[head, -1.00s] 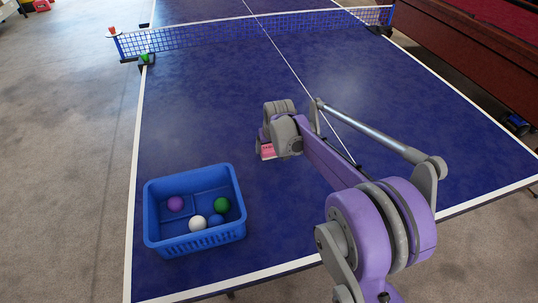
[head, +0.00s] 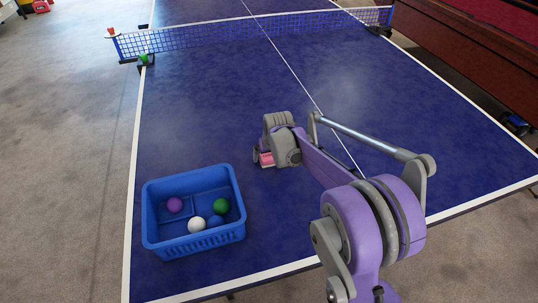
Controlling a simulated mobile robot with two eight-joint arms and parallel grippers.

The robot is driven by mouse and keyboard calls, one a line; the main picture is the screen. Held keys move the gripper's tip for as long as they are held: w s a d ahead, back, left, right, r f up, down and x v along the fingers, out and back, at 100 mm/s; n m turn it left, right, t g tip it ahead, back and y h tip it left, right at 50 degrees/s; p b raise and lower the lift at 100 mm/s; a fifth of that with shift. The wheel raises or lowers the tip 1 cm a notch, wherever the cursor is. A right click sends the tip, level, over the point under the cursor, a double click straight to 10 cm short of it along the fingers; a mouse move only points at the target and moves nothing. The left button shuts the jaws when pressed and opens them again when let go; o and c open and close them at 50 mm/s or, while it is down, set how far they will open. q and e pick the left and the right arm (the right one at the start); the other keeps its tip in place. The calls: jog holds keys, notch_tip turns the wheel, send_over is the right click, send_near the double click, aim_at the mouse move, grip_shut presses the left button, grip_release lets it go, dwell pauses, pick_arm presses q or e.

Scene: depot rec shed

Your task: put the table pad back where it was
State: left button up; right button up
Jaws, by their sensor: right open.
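A small pink-and-white object (head: 266,160), which looks like the table pad, shows at the fingers of my right gripper (head: 258,155), over the near half of the blue table. The right gripper is open, pointing down, and its wrist hides part of the pink object. I cannot tell whether the object rests on the table or sits between the fingers. My left gripper is not in view.
A blue basket (head: 194,245) with purple, white, green and blue balls stands at the table's near left. The net (head: 200,38) crosses the far part of the blue table (head: 370,110). A green object (head: 144,58) sits at the net's left end. The table between is clear.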

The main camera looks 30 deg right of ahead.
jog(key=shift+r, duration=0.3)
jog(key=p+v, duration=0.2)
jog(key=v, duration=1)
jog(key=s+a+f+n, duration=0.1)
jog(key=s+a, duration=0.3)
jog(key=s, duration=0.5)
jog(key=s+a+f+n, duration=0.1)
jog(key=s+a+f, duration=0.3)
jog(key=s, duration=0.5)
jog(key=s+a+f+y, duration=0.1)
jog(key=s+a+f, duration=0.2)
jog(key=s+a, duration=0.3)
jog(key=shift+s+a+f+n+t, duration=0.1)
jog(key=shift+s+n+t, duration=0.1)
jog(key=shift+s, duration=0.5)
jog(key=shift+s+f+n+t, duration=0.1)
jog(key=shift+s+f+n, duration=0.1)
jog(key=shift+s, duration=0.5)
jog(key=shift+r, duration=0.1)
notch_tip(320, 180, up, 9)
jog(key=w+p, duration=0.1)
jog(key=p, duration=0.7)
jog(key=shift+w, duration=0.25)
